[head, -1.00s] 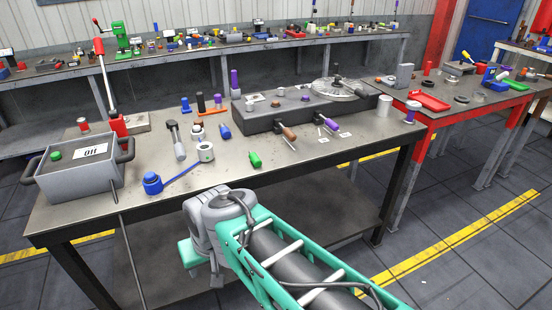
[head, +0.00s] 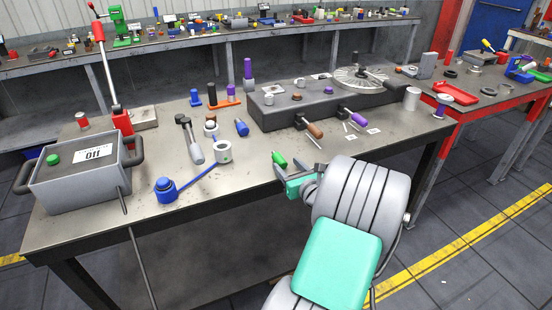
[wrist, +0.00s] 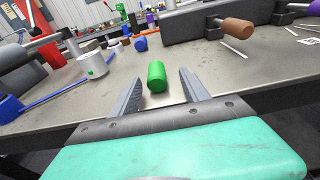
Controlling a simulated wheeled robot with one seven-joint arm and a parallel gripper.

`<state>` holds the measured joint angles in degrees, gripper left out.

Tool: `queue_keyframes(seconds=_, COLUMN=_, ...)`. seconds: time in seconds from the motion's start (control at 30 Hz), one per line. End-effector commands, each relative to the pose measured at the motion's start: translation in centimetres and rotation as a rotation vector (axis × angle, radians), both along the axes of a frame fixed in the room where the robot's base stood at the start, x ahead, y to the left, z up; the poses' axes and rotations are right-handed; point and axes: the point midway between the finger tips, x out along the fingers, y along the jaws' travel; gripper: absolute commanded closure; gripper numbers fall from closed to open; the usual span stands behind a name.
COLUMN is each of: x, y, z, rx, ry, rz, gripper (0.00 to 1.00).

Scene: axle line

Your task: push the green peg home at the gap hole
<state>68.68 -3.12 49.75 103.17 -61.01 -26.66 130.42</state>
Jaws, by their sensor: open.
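The green peg (head: 279,160) lies on its side on the grey bench top near the front edge. In the wrist view the green peg (wrist: 157,76) stands out between my two grey fingers, near their tips, with a gap on both sides. My gripper (head: 287,168) is open, low at the bench's front edge, right by the peg. The dark block (head: 285,112) on the bench carries pegs and small parts on top and two handled pieces at its front. I cannot tell which hole is the gap hole.
A grey box (head: 78,180) stands at the far left. A spoked disc (head: 360,78) sits on the block's far end.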

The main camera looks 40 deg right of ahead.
Motion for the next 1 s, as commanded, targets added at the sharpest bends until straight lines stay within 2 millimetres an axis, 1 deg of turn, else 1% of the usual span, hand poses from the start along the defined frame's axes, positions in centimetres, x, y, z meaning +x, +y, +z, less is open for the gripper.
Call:
queue_keyframes(seconds=0.03, x=0.8, y=-0.1, z=-0.1, rx=-0.003, ry=0.001, rz=0.004, gripper=0.46)
queue_keyframes(seconds=0.17, x=2.7, y=-0.3, z=-0.2, rx=-0.003, ry=0.0, rz=0.006, gripper=0.46)
queue_keyframes(seconds=0.27, x=4.6, y=-0.4, z=-0.4, rx=-0.004, ry=0.002, rz=0.007, gripper=0.46)
queue_keyframes(seconds=0.33, x=5.6, y=-0.9, z=-0.7, rx=-0.004, ry=0.002, rz=0.005, gripper=0.46)
queue_keyframes(seconds=0.43, x=6.3, y=-1.2, z=-0.8, rx=-0.003, ry=0.002, rz=0.003, gripper=0.46)
queue_keyframes(seconds=0.63, x=6.3, y=-1.2, z=-0.8, rx=-0.003, ry=0.002, rz=0.002, gripper=0.47)
queue_keyframes(seconds=1.0, x=6.3, y=-1.2, z=-0.8, rx=-0.004, ry=0.002, rz=0.002, gripper=0.77)
